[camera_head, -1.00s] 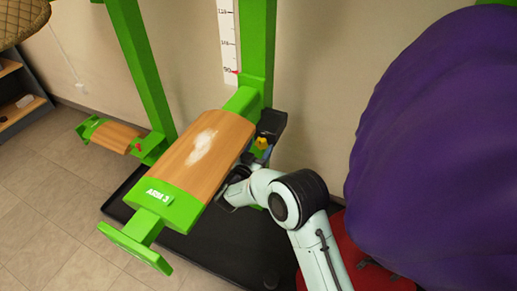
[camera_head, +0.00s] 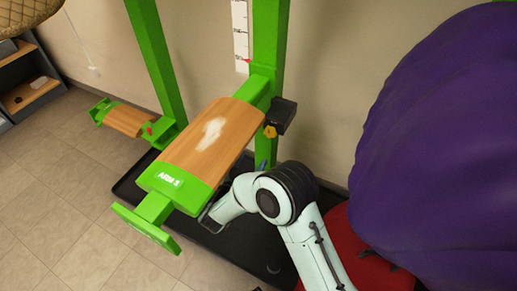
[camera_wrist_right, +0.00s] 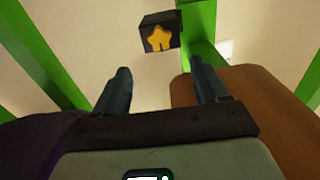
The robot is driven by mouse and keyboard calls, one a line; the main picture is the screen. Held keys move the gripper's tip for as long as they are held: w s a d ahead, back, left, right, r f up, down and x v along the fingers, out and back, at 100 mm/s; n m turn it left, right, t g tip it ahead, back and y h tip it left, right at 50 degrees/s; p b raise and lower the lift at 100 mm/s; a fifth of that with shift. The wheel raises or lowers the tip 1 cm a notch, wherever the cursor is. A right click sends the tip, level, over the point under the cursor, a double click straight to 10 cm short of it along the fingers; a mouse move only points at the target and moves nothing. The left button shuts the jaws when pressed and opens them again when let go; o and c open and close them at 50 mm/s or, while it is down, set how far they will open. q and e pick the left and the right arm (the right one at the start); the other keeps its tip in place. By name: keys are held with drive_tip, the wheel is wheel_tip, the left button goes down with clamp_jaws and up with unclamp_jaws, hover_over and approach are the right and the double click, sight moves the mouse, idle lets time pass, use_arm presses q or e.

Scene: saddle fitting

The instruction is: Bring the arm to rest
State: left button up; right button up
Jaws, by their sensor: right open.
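My right arm (camera_head: 285,200) comes in from the lower right in the head view. Its gripper is mostly hidden there, beside and below the right edge of the wood-topped saddle arm (camera_head: 205,150). In the right wrist view the right gripper (camera_wrist_right: 162,88) is open, with nothing between its two fingers. A dark block with a yellow star knob (camera_wrist_right: 160,38) shows beyond the fingertips, apart from them. The same knob also shows in the head view (camera_head: 270,131). The wooden top (camera_wrist_right: 265,110) is on the right in the wrist view. My left gripper is not in view.
A green post (camera_head: 268,50) with a scale stands behind the saddle arm. A black tray (camera_head: 225,240) lies on the floor below. A large purple draped form (camera_head: 440,130) and a red item (camera_head: 340,245) fill the right side. Tiled floor (camera_head: 60,220) is clear at left.

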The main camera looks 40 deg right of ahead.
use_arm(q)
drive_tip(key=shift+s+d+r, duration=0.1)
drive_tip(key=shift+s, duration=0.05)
use_arm(e)
drive_tip(key=shift+v, duration=0.85)
drive_tip(key=shift+f, duration=0.1)
